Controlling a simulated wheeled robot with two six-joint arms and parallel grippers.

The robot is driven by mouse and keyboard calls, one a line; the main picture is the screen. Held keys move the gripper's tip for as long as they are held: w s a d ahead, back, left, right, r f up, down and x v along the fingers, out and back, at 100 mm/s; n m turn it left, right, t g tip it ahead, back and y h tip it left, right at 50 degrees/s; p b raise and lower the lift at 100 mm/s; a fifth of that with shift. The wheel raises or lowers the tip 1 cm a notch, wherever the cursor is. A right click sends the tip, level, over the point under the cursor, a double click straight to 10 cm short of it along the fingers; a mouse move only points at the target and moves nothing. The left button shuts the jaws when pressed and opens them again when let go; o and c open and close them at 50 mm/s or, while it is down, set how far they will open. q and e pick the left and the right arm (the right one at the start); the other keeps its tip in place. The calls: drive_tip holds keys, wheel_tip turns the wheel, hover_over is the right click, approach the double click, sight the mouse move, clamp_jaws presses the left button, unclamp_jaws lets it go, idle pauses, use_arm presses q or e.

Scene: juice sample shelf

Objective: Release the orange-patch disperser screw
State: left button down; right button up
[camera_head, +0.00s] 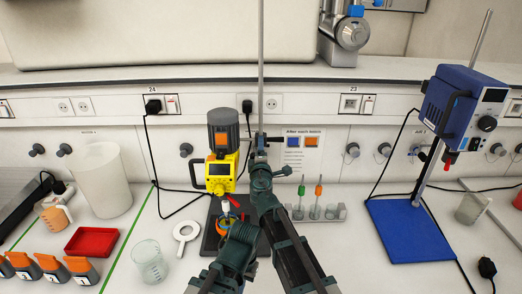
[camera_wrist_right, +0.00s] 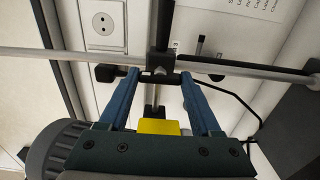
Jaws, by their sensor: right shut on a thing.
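The orange-patch disperser is a yellow unit (camera_head: 217,176) with a grey motor top (camera_head: 222,117) and an orange patch (camera_head: 221,139). It hangs beside a tall thin stand pole (camera_head: 261,70). My right gripper (camera_head: 259,143) is at the clamp on this pole, just right of the disperser. In the right wrist view, the gripper (camera_wrist_right: 160,78) is shut on the dark clamp screw (camera_wrist_right: 160,78), beside the clamp block (camera_wrist_right: 160,62). Part of the yellow body (camera_wrist_right: 158,127) shows below. My right arm hides part of the stand base. I cannot see my left gripper.
A blue overhead unit (camera_head: 465,110) stands at the right on a blue base (camera_head: 410,231). A tube rack (camera_head: 325,212) is right of my arm. Black cables hang behind.

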idle(0.3)
drive_tip(key=o, duration=1.4)
drive_tip(key=shift+s, duration=0.1)
